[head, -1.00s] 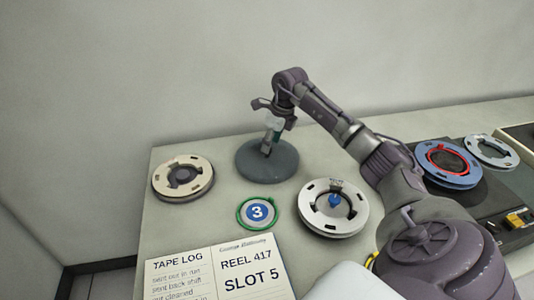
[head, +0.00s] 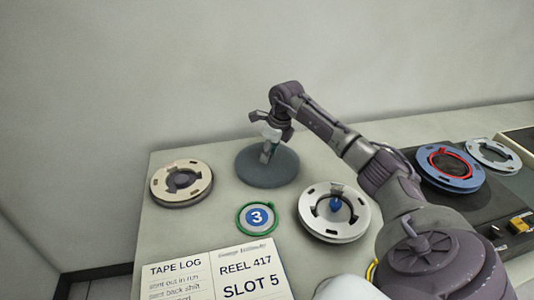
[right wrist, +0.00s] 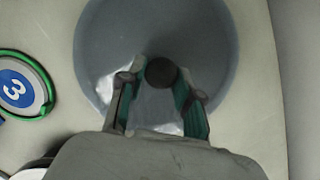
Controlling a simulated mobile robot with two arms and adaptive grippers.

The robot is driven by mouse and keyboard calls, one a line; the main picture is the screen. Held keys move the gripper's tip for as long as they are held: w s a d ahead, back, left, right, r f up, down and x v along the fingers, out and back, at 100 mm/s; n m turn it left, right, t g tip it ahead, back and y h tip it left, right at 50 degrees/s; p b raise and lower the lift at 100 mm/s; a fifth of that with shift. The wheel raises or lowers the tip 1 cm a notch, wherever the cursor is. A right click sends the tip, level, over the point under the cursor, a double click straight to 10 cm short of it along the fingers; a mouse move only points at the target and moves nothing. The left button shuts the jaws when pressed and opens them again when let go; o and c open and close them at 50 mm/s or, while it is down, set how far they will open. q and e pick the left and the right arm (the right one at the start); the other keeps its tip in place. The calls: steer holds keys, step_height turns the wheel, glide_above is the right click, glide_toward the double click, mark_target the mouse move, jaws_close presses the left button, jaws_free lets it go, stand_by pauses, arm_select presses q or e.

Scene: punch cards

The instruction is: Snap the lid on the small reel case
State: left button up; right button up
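A round dark grey disc (head: 254,175), which looks like the small reel case with its lid, lies flat at the back of the table. It also shows in the right wrist view (right wrist: 100,45). Its dark centre knob (right wrist: 161,71) stands between the fingertips of my right gripper (head: 266,154). In the right wrist view the fingers (right wrist: 160,78) close in on the knob from both sides and appear to touch it. The seam between lid and case is not visible, so I cannot tell how the lid sits. My left gripper is not in view.
A cream reel (head: 163,192) lies left of the disc. A green-rimmed number 3 badge (head: 257,217) and a white reel (head: 312,211) with a blue centre lie in front. A tape log (head: 220,275) lies at the front. A blue reel (head: 433,178) sits on dark equipment at right.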

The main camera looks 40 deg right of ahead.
steer(key=shift+w+a+p+v, duration=0.1)
steer(key=shift+w+p+v, duration=0.15)
steer(key=shift+p+v, duration=0.8)
steer(key=shift+w+a+p+v, duration=0.1)
steer(key=shift+w+p+v, duration=0.15)
steer(key=shift+p+v, duration=0.8)
steer(key=shift+w+a+p+v, duration=0.1)
steer(key=shift+w+p+v, duration=0.2)
steer(key=shift+p+v, duration=0.75)
steer(key=shift+s+d+r+b, duration=0.1)
steer(key=shift+r+b, duration=0.2)
steer(key=shift+r, duration=0.2)
